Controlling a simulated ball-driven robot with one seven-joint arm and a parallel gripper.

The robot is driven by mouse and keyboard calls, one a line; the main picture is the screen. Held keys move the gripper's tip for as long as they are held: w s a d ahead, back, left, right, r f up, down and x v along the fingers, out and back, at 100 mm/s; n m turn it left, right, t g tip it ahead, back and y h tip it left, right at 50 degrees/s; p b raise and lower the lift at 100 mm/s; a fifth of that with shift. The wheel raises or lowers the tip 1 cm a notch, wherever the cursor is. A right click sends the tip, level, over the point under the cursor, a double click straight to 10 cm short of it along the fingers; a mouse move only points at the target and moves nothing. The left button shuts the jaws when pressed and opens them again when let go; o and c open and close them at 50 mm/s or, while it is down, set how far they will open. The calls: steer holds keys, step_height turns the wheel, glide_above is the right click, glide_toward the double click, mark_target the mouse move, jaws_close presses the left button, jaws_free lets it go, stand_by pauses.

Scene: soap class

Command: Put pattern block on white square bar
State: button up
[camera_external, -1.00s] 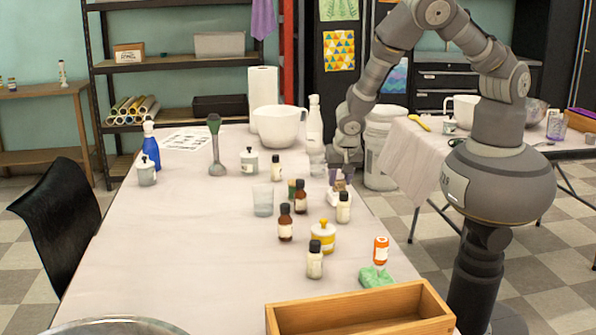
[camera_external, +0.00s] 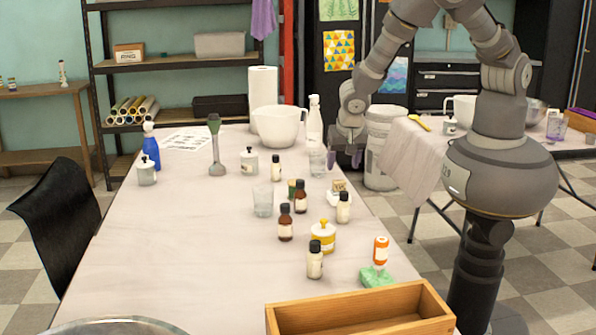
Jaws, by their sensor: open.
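A small tan block with a marked face (camera_external: 339,186), which looks like the pattern block, sits on or against a low white piece (camera_external: 334,200) near the table's right edge. The white piece looks like the white square bar. At this size I cannot tell exactly how the two touch. My gripper (camera_external: 346,162) is open, behind and above the block and apart from it. Nothing shows between its fingers.
Brown and cream bottles (camera_external: 286,225) stand just left and in front of the block. A glass (camera_external: 317,161) and white spray bottle (camera_external: 314,122) stand left of my gripper. An orange bottle (camera_external: 381,252) and green piece (camera_external: 375,277) are nearer, by a wooden box (camera_external: 360,310).

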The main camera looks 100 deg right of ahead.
steer(key=p+v, duration=0.1)
steer(key=v, duration=0.4)
steer(key=shift+a+r, duration=0.15)
steer(key=shift+r, duration=0.2)
steer(key=w+a+r+n+t+y, duration=0.1)
steer(key=w+a+r+n+t, duration=0.2)
steer(key=r, duration=0.7)
steer(key=w+r+n+t+y, duration=0.25)
steer(key=w+r, duration=0.35)
steer(key=r, duration=0.3)
steer(key=w+a+r+n+t+y, duration=0.1)
steer(key=w+a+r+n+t, duration=0.2)
steer(key=r, duration=0.7)
step_height(320, 180, up, 19)
steer(key=s+d+n+t, duration=0.1)
steer(key=s+n+t, duration=0.1)
steer(key=n, duration=0.2)
steer(key=s+r+n+t, duration=0.2)
steer(key=s+r, duration=0.3)
steer(key=r, duration=0.5)
steer(key=s+r+n+t, duration=0.3)
steer(key=s+r, duration=0.3)
steer(key=r, duration=0.4)
steer(key=shift+a+r, duration=0.3)
steer(key=shift+a, duration=0.1)
steer(key=shift+n, duration=0.25)
